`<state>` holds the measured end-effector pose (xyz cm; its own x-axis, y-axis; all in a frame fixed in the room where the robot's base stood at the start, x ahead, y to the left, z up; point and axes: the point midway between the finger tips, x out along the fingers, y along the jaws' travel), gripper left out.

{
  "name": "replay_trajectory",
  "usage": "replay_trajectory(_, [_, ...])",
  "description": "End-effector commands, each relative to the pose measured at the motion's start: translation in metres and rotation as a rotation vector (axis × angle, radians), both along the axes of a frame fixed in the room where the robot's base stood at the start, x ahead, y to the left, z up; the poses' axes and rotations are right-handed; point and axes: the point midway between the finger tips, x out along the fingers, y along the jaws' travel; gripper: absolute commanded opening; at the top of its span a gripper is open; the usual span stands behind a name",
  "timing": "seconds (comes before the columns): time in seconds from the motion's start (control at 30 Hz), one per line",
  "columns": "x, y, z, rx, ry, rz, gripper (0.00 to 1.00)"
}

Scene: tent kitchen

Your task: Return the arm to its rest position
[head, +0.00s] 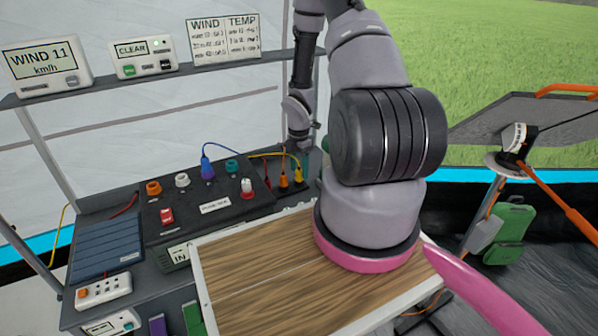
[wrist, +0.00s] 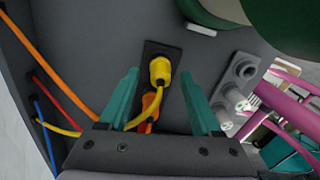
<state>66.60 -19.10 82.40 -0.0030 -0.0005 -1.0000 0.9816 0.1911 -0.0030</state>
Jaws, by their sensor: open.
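My arm (head: 385,135) rises from a pink-ringed base on the wooden board and bends over toward the back of the bench. I see no finger touching either plug.
A shelf (head: 150,80) with a wind display (head: 45,62) and a clear display (head: 143,55) runs behind the gripper. A blue plug (head: 208,168) and several coloured knobs stand on the box. The wooden board (head: 260,275) is bare in front of my arm.

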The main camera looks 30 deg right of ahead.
Motion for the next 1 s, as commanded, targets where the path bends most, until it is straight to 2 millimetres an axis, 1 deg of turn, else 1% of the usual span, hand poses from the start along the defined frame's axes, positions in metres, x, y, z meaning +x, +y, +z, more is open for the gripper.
replay_trajectory(0.03, [0.001,-0.001,0.01,-0.001,-0.005,-0.001,0.65])
replay_trajectory(0.2, [0.001,-0.001,0.045,-0.001,-0.005,-0.002,0.65])
replay_trajectory(0.4, [0.001,-0.001,0.08,0.0,-0.003,-0.001,0.65])
replay_trajectory(0.53, [0.0,0.0,0.091,-0.001,-0.002,0.0,0.65])
replay_trajectory(0.77, [0.0,0.0,0.098,-0.003,-0.003,-0.007,0.65])
replay_trajectory(0.83, [0.002,0.0,0.107,-0.012,-0.012,-0.037,0.65])
replay_trajectory(0.87, [0.003,0.0,0.115,-0.018,-0.019,-0.06,0.65])
replay_trajectory(0.93, [0.004,0.0,0.137,-0.037,-0.039,-0.138,0.65])
replay_trajectory(0.97, [0.005,0.001,0.15,-0.045,-0.051,-0.182,0.65])
replay_trajectory(1.0, [0.005,0.001,0.168,-0.055,-0.071,-0.249,0.65])
